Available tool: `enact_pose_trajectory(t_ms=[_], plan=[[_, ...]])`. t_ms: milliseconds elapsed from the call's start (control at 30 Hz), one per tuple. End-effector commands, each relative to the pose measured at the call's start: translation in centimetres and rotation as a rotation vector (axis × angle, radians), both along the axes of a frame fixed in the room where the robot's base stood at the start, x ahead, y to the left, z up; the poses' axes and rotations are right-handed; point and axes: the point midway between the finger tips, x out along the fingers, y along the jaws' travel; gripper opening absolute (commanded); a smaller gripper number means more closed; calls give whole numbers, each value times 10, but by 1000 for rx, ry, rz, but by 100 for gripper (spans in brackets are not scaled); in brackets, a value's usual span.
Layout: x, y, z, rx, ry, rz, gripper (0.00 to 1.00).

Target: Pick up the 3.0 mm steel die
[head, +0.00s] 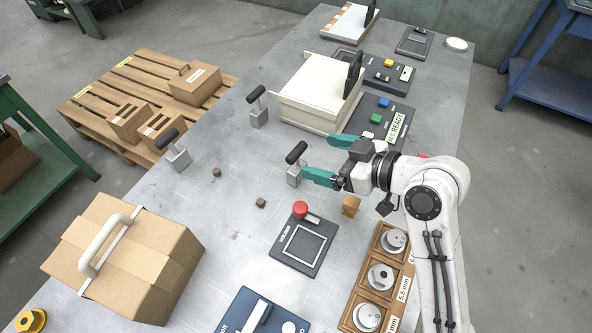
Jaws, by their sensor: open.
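A wooden rack (350,319) at the lower right holds several round steel dies in a column: a top die (394,240), a middle die (380,278) and a bottom die (367,317). The label beside the middle die reads about 5.5 mm. The other labels are cut off or too small, so I cannot tell which die is 3.0 mm. My gripper (317,157) has teal fingers spread wide, with nothing between them. It is above the table, beyond the rack and up-left of it. The lower finger overlaps a black-handled lever in the picture.
Black-handled levers (296,166) stand mid-table. A dark plate with a red knob (304,248) lies left of the rack. A small wooden block (350,206) stands between rack and gripper. A large carton (128,258) occupies the left, and a cream machine (318,90) is behind.

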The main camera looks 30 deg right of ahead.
Motion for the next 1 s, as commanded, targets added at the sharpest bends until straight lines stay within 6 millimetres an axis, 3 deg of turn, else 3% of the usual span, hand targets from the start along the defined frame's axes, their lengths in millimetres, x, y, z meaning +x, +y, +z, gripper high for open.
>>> enact_pose_trajectory(t_ms=[200, 467, 700, 1000], plan=[[28, 16, -11, 1, 1, 3, 92], [43, 24, -19, 1, 1, 3, 92], [70, 38, -32, 1, 1, 3, 92], [80, 43, -39, -1, 1, 1, 92]])
